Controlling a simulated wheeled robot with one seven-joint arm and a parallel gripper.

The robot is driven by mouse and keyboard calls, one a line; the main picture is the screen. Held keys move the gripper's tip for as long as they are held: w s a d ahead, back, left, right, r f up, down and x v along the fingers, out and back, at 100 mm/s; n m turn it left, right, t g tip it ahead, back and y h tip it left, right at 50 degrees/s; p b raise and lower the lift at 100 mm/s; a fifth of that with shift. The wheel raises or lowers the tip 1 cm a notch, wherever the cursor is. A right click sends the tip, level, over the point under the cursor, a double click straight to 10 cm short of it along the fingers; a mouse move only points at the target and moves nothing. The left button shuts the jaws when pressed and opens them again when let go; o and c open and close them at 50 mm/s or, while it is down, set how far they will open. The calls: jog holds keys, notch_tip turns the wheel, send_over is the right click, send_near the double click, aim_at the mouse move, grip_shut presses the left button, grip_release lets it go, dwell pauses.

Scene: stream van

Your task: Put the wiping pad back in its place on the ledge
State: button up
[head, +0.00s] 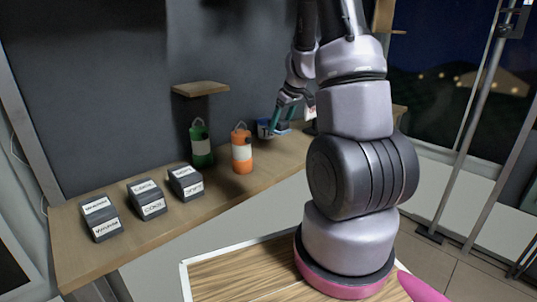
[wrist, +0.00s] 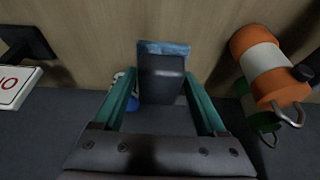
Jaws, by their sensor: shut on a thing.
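The wiping pad (wrist: 162,78), a dark grey block with a blue face at its far end, is between the teal fingers of my gripper (wrist: 164,100) in the wrist view. My gripper is shut on it. In the head view my gripper (head: 274,116) is over the far part of the wooden ledge (head: 225,185), right of the orange canister, with a blue bit of the pad (head: 264,128) showing. The ledge also fills the top of the wrist view (wrist: 95,25). I cannot tell whether the pad touches the ledge.
An orange canister (head: 242,152) and a green canister (head: 201,145) stand left of my gripper. Several dark labelled blocks (head: 150,200) sit at the ledge's near end. A small shelf (head: 201,88) juts out above. A white sign with red letters (wrist: 14,86) is at the wrist view's left.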

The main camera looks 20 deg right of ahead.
aim_at(278, 154)
notch_tip(278, 154, down, 10)
jog(key=shift+d+r, duration=0.1)
jog(key=shift+r, duration=0.1)
jog(key=o, duration=1.1)
jog(key=shift+o, duration=0.2)
jog(key=shift+r, duration=0.1)
jog(key=v, duration=1.1)
jog(key=shift+s+r, duration=0.1)
jog(key=shift+r, duration=0.25)
jog(key=s+a+r+m+t+y, duration=0.1)
jog(key=s+a+r+m, duration=0.1)
jog(key=s+a+r, duration=0.6)
jog(key=s+a+r+m+t, duration=0.1)
jog(key=s+a+r+m, duration=0.15)
jog(key=a+r, duration=0.6)
jog(key=s+r+m+t, duration=0.1)
jog(key=s+r+m, duration=0.2)
jog(key=s+r, duration=0.3)
jog(key=shift+s+a+r+h, duration=0.15)
jog(key=shift+s+a+h, duration=0.2)
jog(key=shift+s, duration=2.25)
